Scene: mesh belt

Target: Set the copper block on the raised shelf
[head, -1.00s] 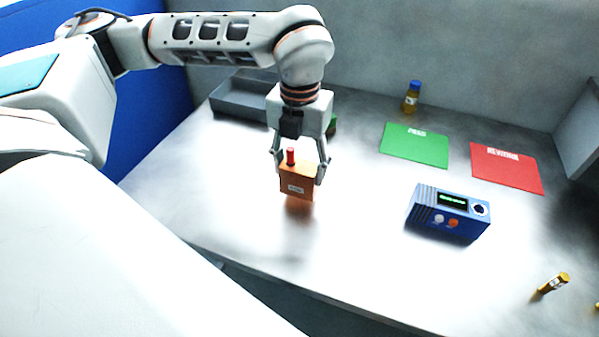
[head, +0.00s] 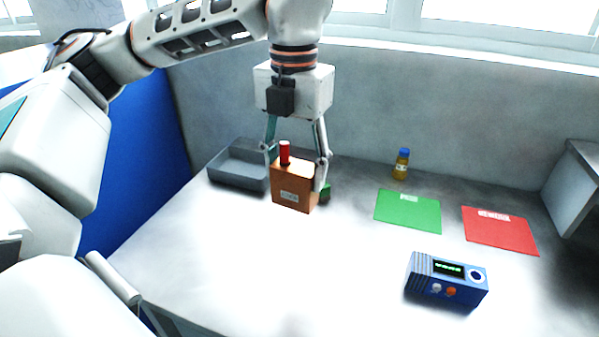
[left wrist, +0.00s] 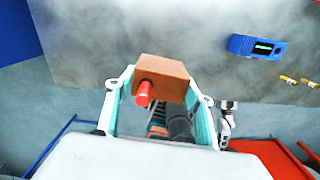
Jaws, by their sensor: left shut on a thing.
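The copper block (head: 293,190) is an orange-brown box with a pale label on its front and a red peg on top. My left gripper (head: 297,165) is shut on it, one finger at each side, and holds it upright above the table. In the left wrist view the block (left wrist: 163,76) sits between the fingertips, its red peg pointing at the camera. A grey raised structure (head: 572,190) at the far right edge looks like the raised shelf; only part of it shows. My right gripper is not in view.
A grey tray (head: 238,172) stands at the back left. A small green thing (head: 325,192) is partly hidden behind the block. A yellow bottle (head: 401,165), green mat (head: 408,211), red mat (head: 499,231) and blue device (head: 447,280) lie to the right. The table's front middle is clear.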

